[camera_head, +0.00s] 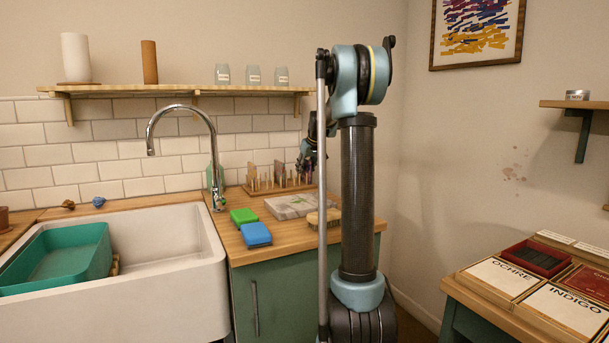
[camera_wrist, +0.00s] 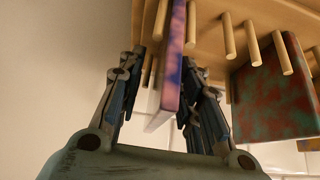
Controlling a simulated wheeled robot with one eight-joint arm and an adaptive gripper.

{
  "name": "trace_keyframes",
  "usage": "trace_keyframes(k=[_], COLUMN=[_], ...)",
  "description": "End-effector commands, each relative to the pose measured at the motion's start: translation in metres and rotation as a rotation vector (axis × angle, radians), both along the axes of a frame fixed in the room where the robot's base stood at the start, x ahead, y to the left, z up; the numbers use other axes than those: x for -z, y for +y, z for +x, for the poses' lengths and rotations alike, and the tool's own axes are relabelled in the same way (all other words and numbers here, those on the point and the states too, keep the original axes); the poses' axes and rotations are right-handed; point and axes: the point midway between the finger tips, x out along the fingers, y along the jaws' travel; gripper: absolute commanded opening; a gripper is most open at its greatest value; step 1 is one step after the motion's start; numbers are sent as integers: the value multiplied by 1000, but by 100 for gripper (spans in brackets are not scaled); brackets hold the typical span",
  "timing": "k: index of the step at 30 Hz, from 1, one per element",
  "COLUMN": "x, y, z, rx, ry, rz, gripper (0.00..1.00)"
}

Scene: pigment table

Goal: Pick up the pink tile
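A thin tile with marbled pink and purple colouring (camera_wrist: 173,62) stands edge-on among the wooden pegs of a rack in the wrist view. My gripper (camera_wrist: 160,72) has one finger on each side of this tile. The right finger is close against the tile; whether it touches I cannot tell. A clear gap lies between the left finger and the tile. In the head view my gripper (camera_head: 306,163) is at the right end of the peg rack (camera_head: 268,189), and I cannot make out the pink tile clearly there.
A red and green mottled tile (camera_wrist: 277,90) stands right of my gripper in the wrist view. A grey-white slab (camera_head: 290,206), a green sponge (camera_head: 243,216) and a blue sponge (camera_head: 256,234) lie on the counter. The tap (camera_head: 213,165) and sink (camera_head: 170,255) are left.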

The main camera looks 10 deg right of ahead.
Motion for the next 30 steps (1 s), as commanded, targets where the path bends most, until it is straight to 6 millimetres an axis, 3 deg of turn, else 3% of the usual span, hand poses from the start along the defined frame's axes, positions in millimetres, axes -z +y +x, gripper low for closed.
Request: trace_keyframes(k=[8,12,24,30], x=[4,4,2,-17], y=[0,0,-1,-1], z=[2,2,2,2], rx=[0,1,1,2], ry=[0,0,0,0], rz=[0,0,0,0], gripper=[30,0,0,0])
